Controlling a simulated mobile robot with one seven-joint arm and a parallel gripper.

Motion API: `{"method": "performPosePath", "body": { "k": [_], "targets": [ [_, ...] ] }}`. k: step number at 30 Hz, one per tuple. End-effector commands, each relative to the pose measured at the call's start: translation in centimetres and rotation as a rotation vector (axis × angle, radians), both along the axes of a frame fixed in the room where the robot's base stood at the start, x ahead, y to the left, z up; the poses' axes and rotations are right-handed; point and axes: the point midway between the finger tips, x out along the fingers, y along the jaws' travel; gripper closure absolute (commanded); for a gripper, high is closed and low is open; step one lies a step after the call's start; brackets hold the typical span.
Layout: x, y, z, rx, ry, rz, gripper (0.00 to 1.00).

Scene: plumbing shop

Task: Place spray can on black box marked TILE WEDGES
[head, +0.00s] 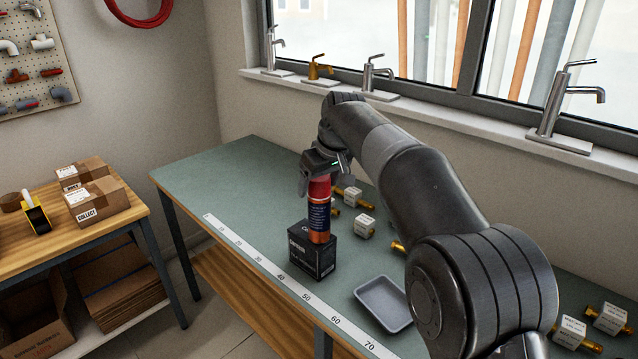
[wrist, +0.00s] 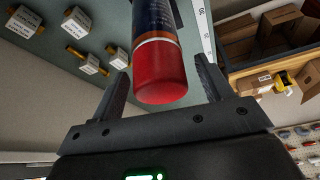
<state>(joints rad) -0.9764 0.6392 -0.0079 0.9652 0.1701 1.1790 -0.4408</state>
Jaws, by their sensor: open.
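The spray can (head: 319,212), red with a dark blue label band, stands upright on a small black box (head: 312,255) with white lettering too small to read surely. The box sits on the green workbench. My gripper (head: 318,174) is at the top of the can, pointing down. In the wrist view the can's red cap (wrist: 161,84) lies between the fingers of my gripper (wrist: 160,68), with a visible gap on each side. The fingers are open and seem not to touch the can. The box is mostly hidden behind the can in the wrist view.
A grey tray (head: 383,303) lies right of the box. Labelled brass fittings (head: 364,226) stand behind it. A ruler strip (head: 290,284) runs along the front edge of the bench (head: 226,175), whose left end is clear. Taps (head: 378,77) line the windowsill.

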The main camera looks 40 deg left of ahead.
Motion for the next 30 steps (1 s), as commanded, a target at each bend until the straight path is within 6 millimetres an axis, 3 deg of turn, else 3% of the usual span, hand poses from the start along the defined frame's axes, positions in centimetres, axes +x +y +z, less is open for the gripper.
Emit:
{"method": "performPosePath", "body": {
  "k": [16,21,30],
  "targets": [
    [-0.7,-3.8,9.4,0.003,-0.001,0.000,0.28],
    [-0.8,-4.4,10.8,0.001,-0.001,0.001,0.28],
    [-0.8,-4.6,11.1,0.001,-0.001,-0.003,0.28]
  ]
}}
